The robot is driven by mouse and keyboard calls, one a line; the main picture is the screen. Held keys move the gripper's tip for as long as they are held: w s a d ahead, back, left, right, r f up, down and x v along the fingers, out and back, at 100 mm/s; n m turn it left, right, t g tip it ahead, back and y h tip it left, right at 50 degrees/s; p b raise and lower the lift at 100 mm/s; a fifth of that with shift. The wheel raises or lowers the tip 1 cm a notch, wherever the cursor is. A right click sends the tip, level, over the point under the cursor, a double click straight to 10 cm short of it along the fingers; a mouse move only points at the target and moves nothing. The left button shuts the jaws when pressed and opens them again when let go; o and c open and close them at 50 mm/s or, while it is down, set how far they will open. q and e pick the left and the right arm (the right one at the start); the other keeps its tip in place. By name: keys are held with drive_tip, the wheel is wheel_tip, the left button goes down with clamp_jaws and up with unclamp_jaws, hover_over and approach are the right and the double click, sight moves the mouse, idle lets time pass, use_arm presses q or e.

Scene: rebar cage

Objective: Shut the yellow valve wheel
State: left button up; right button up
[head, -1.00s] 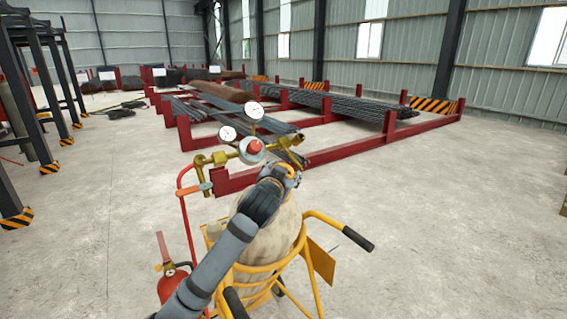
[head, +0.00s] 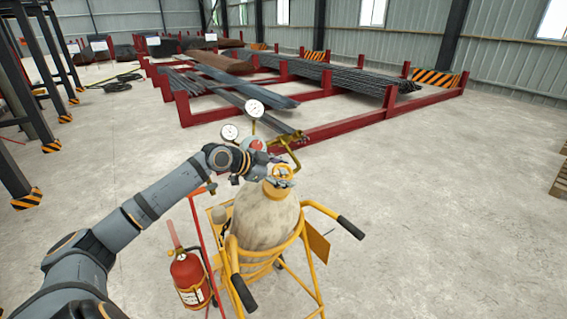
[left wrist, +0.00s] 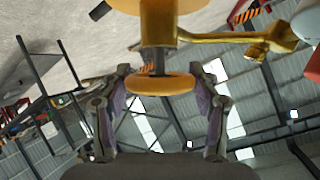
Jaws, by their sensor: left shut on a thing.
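The yellow valve wheel (head: 283,169) sits on top of the beige gas cylinder (head: 262,222). In the left wrist view the wheel (left wrist: 160,85) is an orange-yellow ring on a stem, between the two fingers. My left gripper (head: 277,174) comes in from the left at the cylinder's top and is shut on the wheel. In the left wrist view the fingers of the gripper (left wrist: 160,80) stand at either side of the rim. In the head view they partly hide the valve. My right gripper is not in view.
Two round gauges (head: 255,108) and brass regulator fittings stand just behind the wheel, close to my left wrist. The cylinder stands in a yellow trolley (head: 316,275) with black-gripped handles. A red fire extinguisher (head: 190,280) hangs at its left.

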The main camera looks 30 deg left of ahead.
use_arm(q)
drive_tip(key=m+g+h+p, duration=0.1)
drive_tip(key=m+g, duration=0.1)
drive_tip(key=m+g+h+p, duration=0.1)
drive_tip(key=m+g, duration=0.2)
drive_tip(key=shift+r+h+p, duration=0.1)
drive_tip(key=shift+h+p, duration=0.25)
drive_tip(key=shift+h, duration=0.05)
drive_tip(key=shift+m+g+p, duration=0.3)
drive_tip(key=shift+m+g, duration=0.3)
drive_tip(key=shift+g, duration=0.3)
drive_tip(key=shift+s+f, duration=0.1)
drive_tip(key=shift+f, duration=0.15)
drive_tip(key=o, duration=1.2)
drive_tip(key=shift+c, duration=0.2)
drive_tip(key=shift+r, duration=0.1)
drive_tip(key=v, duration=1.2)
drive_tip(key=shift+a, duration=0.15)
